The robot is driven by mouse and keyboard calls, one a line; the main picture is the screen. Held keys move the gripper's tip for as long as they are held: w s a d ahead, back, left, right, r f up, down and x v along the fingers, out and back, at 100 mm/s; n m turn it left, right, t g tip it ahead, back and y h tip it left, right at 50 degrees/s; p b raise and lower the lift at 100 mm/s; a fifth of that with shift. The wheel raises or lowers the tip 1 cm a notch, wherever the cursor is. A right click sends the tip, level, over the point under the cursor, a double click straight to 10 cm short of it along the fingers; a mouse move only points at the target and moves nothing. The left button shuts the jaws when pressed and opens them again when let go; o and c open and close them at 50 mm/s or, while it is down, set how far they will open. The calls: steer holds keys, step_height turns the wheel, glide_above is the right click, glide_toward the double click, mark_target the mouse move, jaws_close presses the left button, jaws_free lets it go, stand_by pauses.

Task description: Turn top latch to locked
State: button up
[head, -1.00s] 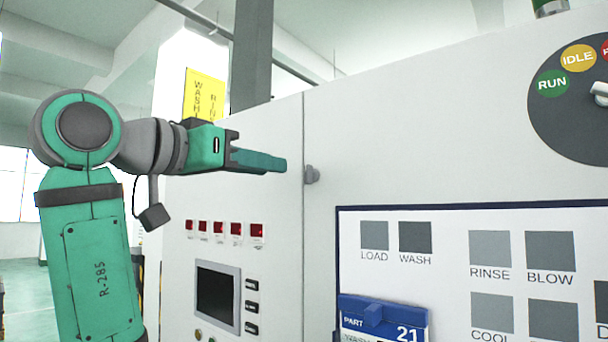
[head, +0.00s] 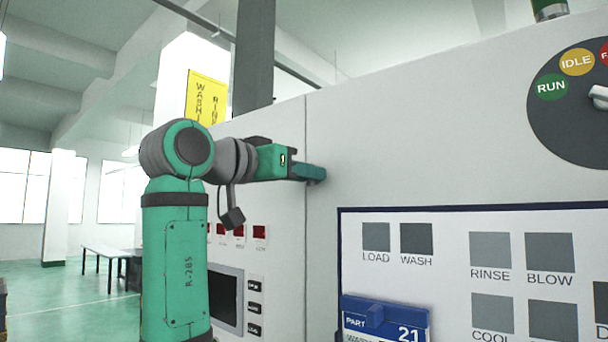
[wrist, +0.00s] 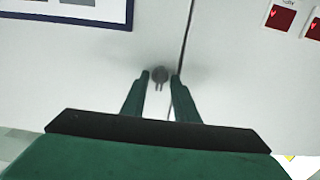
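The top latch is a small grey knob (wrist: 160,74) on the white machine front, beside the vertical panel seam. In the wrist view it sits between the tips of my gripper's two green fingers, with a thin gap showing on each side. My gripper (wrist: 160,80) is open around the latch; I cannot tell whether either finger touches it. In the head view my gripper (head: 316,173) is at the seam, and its fingers hide the latch. The latch's locked or unlocked position is not clear.
The white machine front (head: 420,140) fills the right side, with a blue-framed board (head: 450,207) and a blue part card holder (head: 385,318) below. A dark round dial (head: 570,125) is at upper right. Red indicators (wrist: 281,17) and a screen (head: 224,298) are left of the seam.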

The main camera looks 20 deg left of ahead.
jaws_close()
steer(key=shift+m, duration=0.4)
steer(key=m, duration=1.1)
steer(key=shift+s+d+f, duration=0.1)
steer(key=shift+d, duration=0.05)
stand_by(0.4)
